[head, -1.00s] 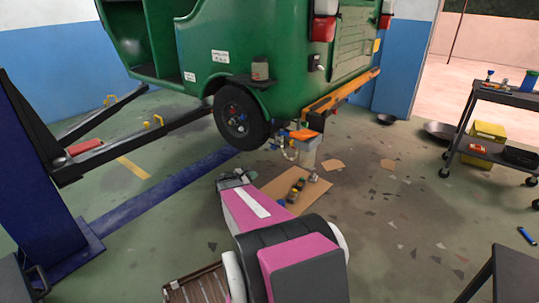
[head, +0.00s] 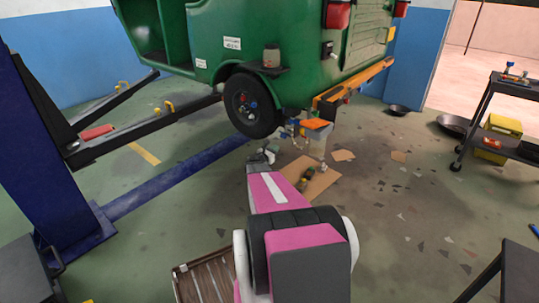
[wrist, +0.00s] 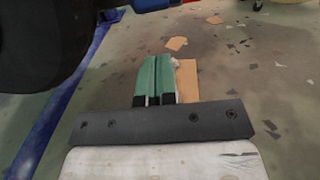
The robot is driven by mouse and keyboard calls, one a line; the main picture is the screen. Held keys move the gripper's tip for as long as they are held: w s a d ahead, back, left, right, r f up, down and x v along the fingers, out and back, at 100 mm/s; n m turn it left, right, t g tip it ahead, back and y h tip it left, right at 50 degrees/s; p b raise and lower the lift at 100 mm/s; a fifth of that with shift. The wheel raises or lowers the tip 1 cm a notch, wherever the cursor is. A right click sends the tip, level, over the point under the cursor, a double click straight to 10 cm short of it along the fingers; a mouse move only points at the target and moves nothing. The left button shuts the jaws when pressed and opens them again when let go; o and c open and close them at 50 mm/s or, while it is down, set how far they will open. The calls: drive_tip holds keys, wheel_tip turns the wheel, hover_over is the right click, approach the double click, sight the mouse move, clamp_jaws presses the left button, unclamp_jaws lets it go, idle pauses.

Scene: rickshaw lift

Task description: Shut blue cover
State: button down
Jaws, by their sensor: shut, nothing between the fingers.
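My gripper (head: 262,157) reaches out low over the floor, in front of the rickshaw's wheel. In the wrist view its green fingers (wrist: 155,76) are together with nothing between them. A small blue part (head: 288,131) shows under the rickshaw's rear corner, right of the wheel. A blue piece also shows at the top edge of the wrist view (wrist: 150,4), beyond the fingertips and apart from them. I cannot tell for sure whether either is the blue cover, or how far open it stands.
The green rickshaw (head: 225,45) hangs on lift arms (head: 145,128), its wheel (head: 250,104) left of my gripper. An orange-topped container (head: 316,125) stands beyond. Cardboard (head: 318,183) lies right of my gripper. A dark cart (head: 486,110) stands right; the right-hand floor is mostly clear.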

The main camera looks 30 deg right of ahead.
sight(283, 133)
drive_tip(key=shift+w+d+r, duration=0.4)
drive_tip(key=shift+d+r, duration=0.35)
drive_tip(key=shift+d, duration=0.1)
drive_tip(key=shift+w+d+r, duration=0.35)
drive_tip(key=shift+d+r, duration=0.4)
drive_tip(key=shift+d, duration=0.1)
drive_tip(key=shift+r+y, duration=0.5)
drive_tip(key=shift+y, duration=0.1)
drive_tip(key=shift+w+d+r, duration=0.1)
drive_tip(key=shift+d+r, duration=0.1)
drive_tip(key=shift+r, duration=0.25)
drive_tip(key=shift+d+r, duration=0.15)
drive_tip(key=shift+r, duration=0.3)
drive_tip(key=shift+w+d+r, duration=0.3)
drive_tip(key=shift+d+r, duration=0.35)
drive_tip(key=shift+r, duration=0.25)
drive_tip(key=shift+w+d+r, duration=0.25)
drive_tip(key=shift+d+r, duration=0.4)
drive_tip(key=shift+r, duration=0.2)
